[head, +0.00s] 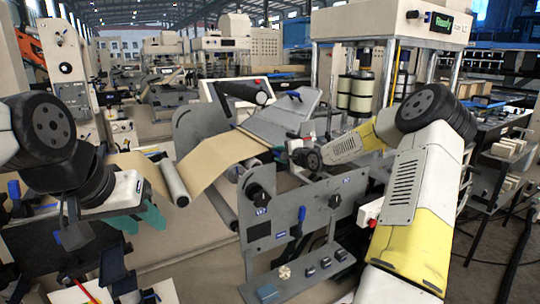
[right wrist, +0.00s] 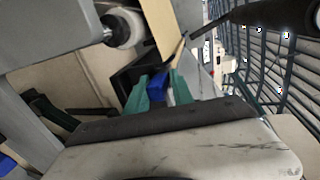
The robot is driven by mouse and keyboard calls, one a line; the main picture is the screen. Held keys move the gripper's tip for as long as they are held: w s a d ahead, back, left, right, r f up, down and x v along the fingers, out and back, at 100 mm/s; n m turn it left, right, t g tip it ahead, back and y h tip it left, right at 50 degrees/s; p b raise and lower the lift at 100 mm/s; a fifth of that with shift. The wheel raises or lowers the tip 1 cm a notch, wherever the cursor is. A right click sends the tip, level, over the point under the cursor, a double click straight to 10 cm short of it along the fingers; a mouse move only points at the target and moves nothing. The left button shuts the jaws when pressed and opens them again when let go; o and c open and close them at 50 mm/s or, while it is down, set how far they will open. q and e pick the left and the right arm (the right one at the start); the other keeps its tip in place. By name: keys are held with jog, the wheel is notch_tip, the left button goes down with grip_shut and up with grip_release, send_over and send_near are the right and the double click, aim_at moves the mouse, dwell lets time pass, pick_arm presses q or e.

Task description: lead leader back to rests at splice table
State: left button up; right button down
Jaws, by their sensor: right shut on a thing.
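The kraft leader (head: 215,158) is a brown paper web that runs over a pale roller (head: 174,182) up to the grey tilted splice table (head: 280,120). In the right wrist view the brown leader (right wrist: 160,25) comes down to my right fingertips. My right gripper (right wrist: 160,78) has green fingers closed at the leader's end, with a blue piece (right wrist: 156,87) between them; the exact contact is partly hidden. My left gripper (head: 150,229) has teal fingers spread apart, empty, left of the unwind. I cannot make out the rests clearly.
A grey machine side plate with black knobs (head: 258,195) stands in front of the web. A press with a green display (head: 445,22) rises behind the table. A control shelf (head: 300,275) juts out low at the front. Open floor shows beyond the left gripper.

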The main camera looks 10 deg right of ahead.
jog(key=shift+a+r, duration=0.1)
jog(key=shift+r, duration=2.7)
jog(key=shift+s, duration=0.1)
jog(key=shift+t, duration=0.6)
jog(key=shift+r, duration=0.35)
notch_tip(320, 180, up, 8)
jog(key=a, duration=0.2)
jog(key=shift+s+a+r, duration=0.25)
jog(key=shift+s+a, duration=0.1)
jog(key=shift+s, duration=0.05)
